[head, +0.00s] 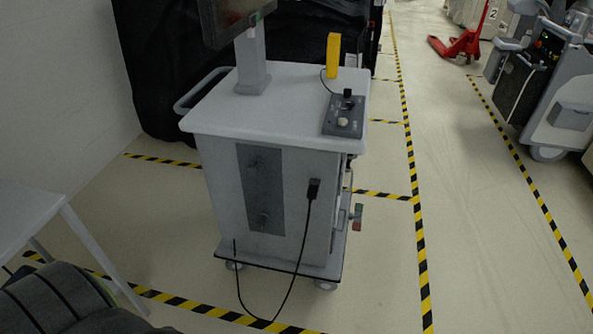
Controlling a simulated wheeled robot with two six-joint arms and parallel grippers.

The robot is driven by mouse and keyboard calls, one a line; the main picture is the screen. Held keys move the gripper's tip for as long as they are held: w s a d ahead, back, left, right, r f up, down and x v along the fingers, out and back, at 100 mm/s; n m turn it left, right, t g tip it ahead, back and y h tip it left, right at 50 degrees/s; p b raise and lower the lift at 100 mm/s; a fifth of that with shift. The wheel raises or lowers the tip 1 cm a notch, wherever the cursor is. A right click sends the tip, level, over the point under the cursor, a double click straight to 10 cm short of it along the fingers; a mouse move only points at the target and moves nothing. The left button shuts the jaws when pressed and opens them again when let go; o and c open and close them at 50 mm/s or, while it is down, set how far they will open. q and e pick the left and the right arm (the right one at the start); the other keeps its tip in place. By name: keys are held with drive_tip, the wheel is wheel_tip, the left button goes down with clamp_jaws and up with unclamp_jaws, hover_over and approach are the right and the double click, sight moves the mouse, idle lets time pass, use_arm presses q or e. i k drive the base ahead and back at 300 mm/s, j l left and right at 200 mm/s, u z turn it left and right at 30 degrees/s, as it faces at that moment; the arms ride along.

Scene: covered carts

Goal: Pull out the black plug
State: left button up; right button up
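The black plug (314,189) sits against the front side of a white cart (222,184), right of a dark grey panel (260,187). Its black cable (301,245) hangs down to the floor and loops back up to the cart's lower left. The plug appears seated in the cart's side; the socket behind it is hidden. Neither of my grippers shows in the head view.
On the cart stand a monitor post (252,62), a grey control box (344,116) and a yellow block (333,55). A white table (25,212) stands at the left. Yellow-black tape (410,150) marks the floor; the aisle (465,200) at right is clear.

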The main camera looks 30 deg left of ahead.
sight(313, 193)
drive_tip(key=i+j, duration=0.1)
drive_tip(key=j, duration=1.25)
drive_tip(key=i+j, duration=0.15)
drive_tip(key=j, duration=0.5)
drive_tip(key=i+j, duration=0.1)
drive_tip(key=j, duration=0.55)
